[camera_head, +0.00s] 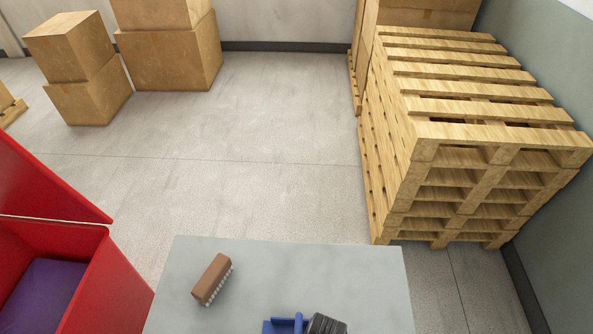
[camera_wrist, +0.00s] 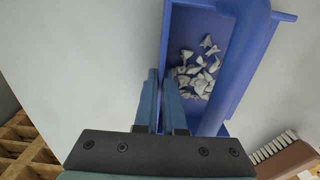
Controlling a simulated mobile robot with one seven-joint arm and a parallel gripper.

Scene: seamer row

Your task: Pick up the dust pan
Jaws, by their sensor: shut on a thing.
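The blue dust pan (camera_wrist: 244,65) fills the upper middle of the wrist view, with several pale broken shards (camera_wrist: 198,75) lying in it. My gripper (camera_wrist: 160,78) is shut on the pan's near-left wall, with one finger outside and one inside the pan. In the head view only part of the dust pan (camera_head: 284,325) shows at the bottom edge. A dark ribbed shape beside it there is cut off by the frame, and I cannot tell what it is. I cannot tell whether the pan is clear of the table.
The pale grey table top (camera_head: 330,270) carries a brown brush (camera_head: 212,279) with white bristles; the brush also shows in the wrist view (camera_wrist: 285,158). A red bin (camera_head: 105,285) stands left. Stacked wooden pallets (camera_head: 465,140) stand right. Cardboard boxes (camera_head: 80,65) stand behind on open floor.

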